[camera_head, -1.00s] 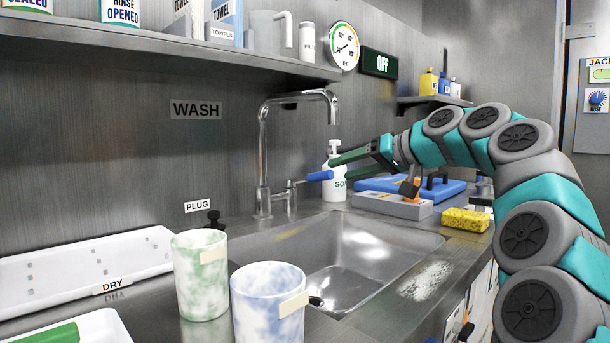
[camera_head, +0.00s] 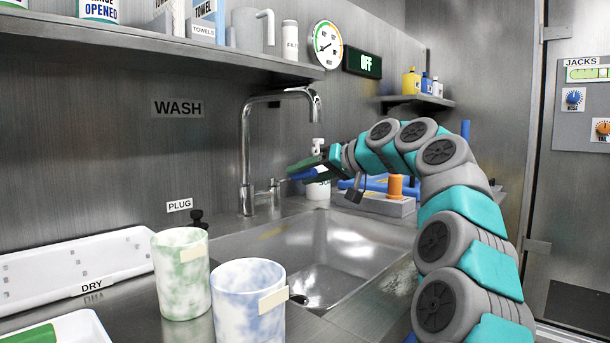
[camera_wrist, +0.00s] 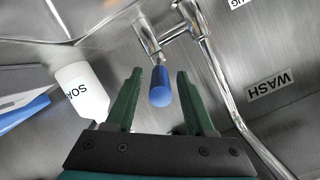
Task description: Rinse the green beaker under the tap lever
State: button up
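The green beaker (camera_head: 182,275), white with green marbling and a pale label, stands upright on the counter left of the sink. The chrome tap (camera_head: 245,150) rises behind the sink, its spout over the basin. Its lever has a blue handle (camera_wrist: 160,88). My gripper (camera_wrist: 160,78) is open in the wrist view, one green finger on each side of the blue handle, with gaps showing on both sides. In the head view my gripper (camera_head: 308,170) is at the lever, and its fingers partly hide the handle.
A blue-marbled beaker (camera_head: 248,310) stands beside the green one, nearer the camera. A soap bottle (camera_wrist: 83,92) stands close to my gripper. A sink basin (camera_head: 315,245) lies below. A white drying rack (camera_head: 70,268) is at left. A black plug (camera_head: 197,218) sits behind the beakers.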

grip_shut()
dwell(1.2)
